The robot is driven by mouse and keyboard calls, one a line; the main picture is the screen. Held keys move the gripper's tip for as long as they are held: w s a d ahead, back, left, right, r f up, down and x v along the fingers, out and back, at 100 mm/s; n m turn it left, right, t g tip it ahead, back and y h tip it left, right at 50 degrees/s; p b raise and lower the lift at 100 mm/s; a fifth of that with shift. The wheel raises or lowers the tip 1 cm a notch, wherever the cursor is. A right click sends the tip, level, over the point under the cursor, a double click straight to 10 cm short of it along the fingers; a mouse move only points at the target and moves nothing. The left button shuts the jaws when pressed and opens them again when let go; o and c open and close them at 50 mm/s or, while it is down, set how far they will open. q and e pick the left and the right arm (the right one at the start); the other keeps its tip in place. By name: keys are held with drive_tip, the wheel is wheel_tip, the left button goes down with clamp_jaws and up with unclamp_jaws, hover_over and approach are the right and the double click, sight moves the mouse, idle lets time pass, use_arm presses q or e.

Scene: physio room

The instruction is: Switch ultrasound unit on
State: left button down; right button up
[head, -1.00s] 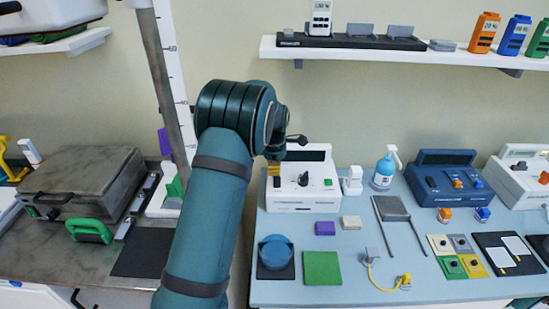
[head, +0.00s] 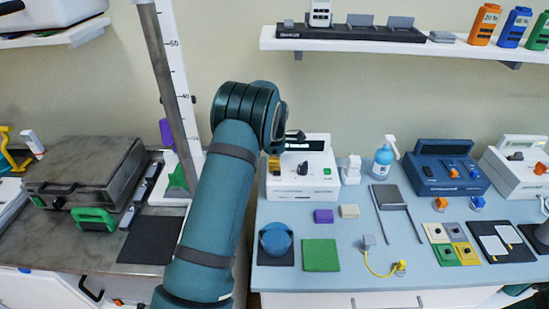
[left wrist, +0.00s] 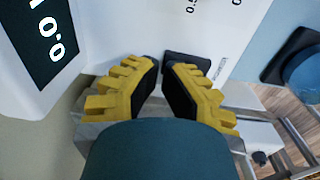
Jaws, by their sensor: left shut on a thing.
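The white ultrasound unit (head: 318,188) stands at the back left of the blue table, with a dark display on top, a black knob (head: 303,168) and a green button (head: 327,171). My left gripper (head: 274,166) is at the left of its front panel, partly hidden by my arm. In the left wrist view the yellow, black-padded fingers (left wrist: 161,82) are nearly together, shut on a dark switch (left wrist: 187,63) on the white casing; the contact is mostly hidden. A display (left wrist: 45,35) there reads 0.0. My right gripper is not seen.
A green pad (head: 320,255), a purple block (head: 323,216) and a round blue thing (head: 275,238) lie in front. A shelf (head: 400,46) hangs above.

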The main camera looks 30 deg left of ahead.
use_arm(q)
drive_tip(key=shift+s+d+f, duration=0.1)
drive_tip(key=shift+s+f, duration=0.05)
drive_tip(key=shift+f, duration=0.15)
drive_tip(key=shift+r, duration=0.1)
drive_tip(key=shift+r+p, duration=0.5)
drive_tip(key=shift+r, duration=0.25)
wheel_tip(320, 180, up, 12)
idle(0.3)
drive_tip(key=shift+s, duration=0.1)
